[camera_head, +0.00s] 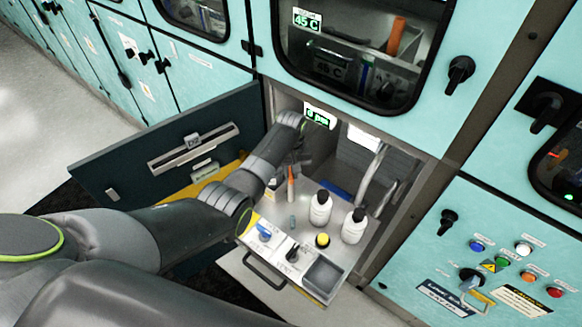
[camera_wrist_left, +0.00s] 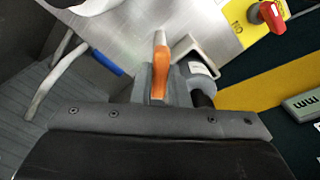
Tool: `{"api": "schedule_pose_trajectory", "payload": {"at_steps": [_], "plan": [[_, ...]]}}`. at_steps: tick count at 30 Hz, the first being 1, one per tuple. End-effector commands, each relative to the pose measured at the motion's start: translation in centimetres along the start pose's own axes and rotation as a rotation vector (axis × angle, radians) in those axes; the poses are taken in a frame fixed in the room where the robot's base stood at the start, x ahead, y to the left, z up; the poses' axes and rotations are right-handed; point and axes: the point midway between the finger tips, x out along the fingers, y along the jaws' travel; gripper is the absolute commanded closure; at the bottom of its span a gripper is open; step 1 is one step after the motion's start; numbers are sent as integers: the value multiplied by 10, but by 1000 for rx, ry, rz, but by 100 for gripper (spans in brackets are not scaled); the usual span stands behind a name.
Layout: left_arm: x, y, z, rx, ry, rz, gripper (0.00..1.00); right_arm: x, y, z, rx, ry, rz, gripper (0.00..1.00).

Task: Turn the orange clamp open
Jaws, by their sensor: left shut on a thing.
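The orange clamp (camera_wrist_left: 160,70) shows in the left wrist view as a slim orange handle with a pale grey tip, seated between the grey fingers. My left gripper (camera_wrist_left: 160,88) is shut on it. In the head view the orange clamp (camera_head: 291,188) stands as a small upright shape at the left back of the metal tray (camera_head: 300,262). My left arm reaches in over the open door, and the finger contact is hard to see there. The right gripper is out of view.
Two white bottles (camera_head: 320,208) (camera_head: 354,226) with black caps stand right of the clamp. White tubes (camera_head: 371,170) hang at the right. The dark door (camera_head: 125,165) is swung open left.

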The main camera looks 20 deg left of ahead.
Motion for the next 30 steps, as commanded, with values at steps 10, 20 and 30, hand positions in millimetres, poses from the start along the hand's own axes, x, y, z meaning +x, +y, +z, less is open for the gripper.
{"api": "schedule_pose_trajectory", "payload": {"at_steps": [10, 20, 30], "plan": [[-4, 0, -1, 325, 2, 0, 100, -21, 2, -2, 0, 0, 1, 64], [-3, 0, -1, 575, 4, 0, 100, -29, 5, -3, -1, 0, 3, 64], [-2, 1, -2, 704, 5, 0, 100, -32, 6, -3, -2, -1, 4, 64]]}}
